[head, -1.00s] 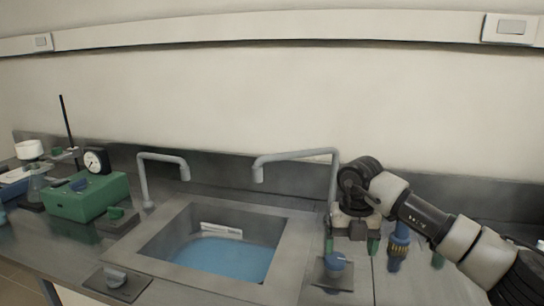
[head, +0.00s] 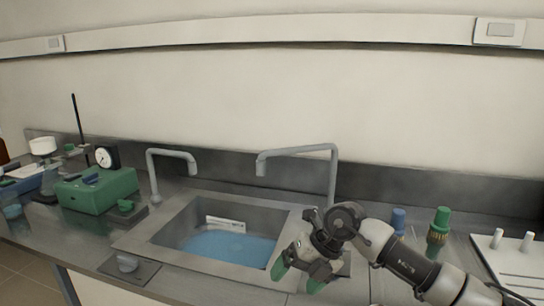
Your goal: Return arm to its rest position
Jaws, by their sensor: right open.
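My right arm (head: 420,272) comes in from the lower right in the head view. Its gripper (head: 298,276) is open and empty, with green fingertips pointing down at the right front edge of the sink. My left gripper is not in view. The sink (head: 140,240) holds blue water (head: 228,246) and a white label on its back wall. The right gripper hides part of the counter and the sink's right rim.
Two grey taps stand behind the sink, a left one (head: 153,175) and a right one (head: 333,175). A green device (head: 98,190) with a gauge (head: 106,156) is at the left. A green-capped bottle (head: 439,230) and a white panel (head: 510,262) with pegs are at the right.

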